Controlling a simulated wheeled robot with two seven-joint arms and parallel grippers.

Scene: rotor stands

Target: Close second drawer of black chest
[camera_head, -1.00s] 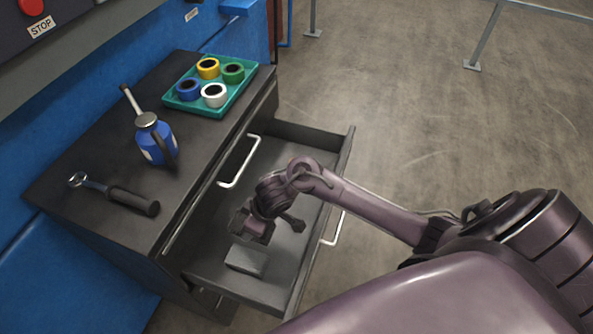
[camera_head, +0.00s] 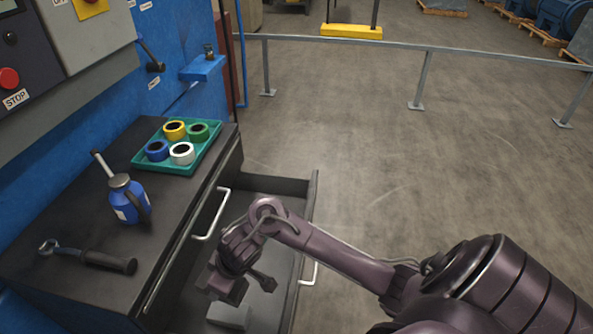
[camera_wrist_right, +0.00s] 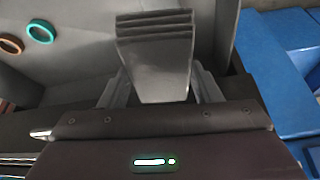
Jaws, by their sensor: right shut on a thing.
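The black chest (camera_head: 75,208) stands against the blue wall. Its top drawer, with a pale bar handle (camera_head: 211,215), is shut. The drawer below it (camera_head: 283,186) is pulled out, with its own handle (camera_head: 309,271) on the front. My right gripper (camera_head: 228,296) reaches over that open drawer and points down into it. It is shut on a grey block (camera_head: 229,316), which also shows between the fingers in the right wrist view (camera_wrist_right: 156,50). I cannot tell whether the block touches the drawer floor. My left gripper is not in view.
On the chest top are a teal tray (camera_head: 144,166) with coloured tape rolls, a blue oil can (camera_head: 130,204) and a wrench-like tool (camera_head: 88,257). Teal (camera_wrist_right: 41,31) and orange (camera_wrist_right: 11,45) rings show in the wrist view. Floor beyond the drawer is clear up to a grey railing (camera_head: 345,43).

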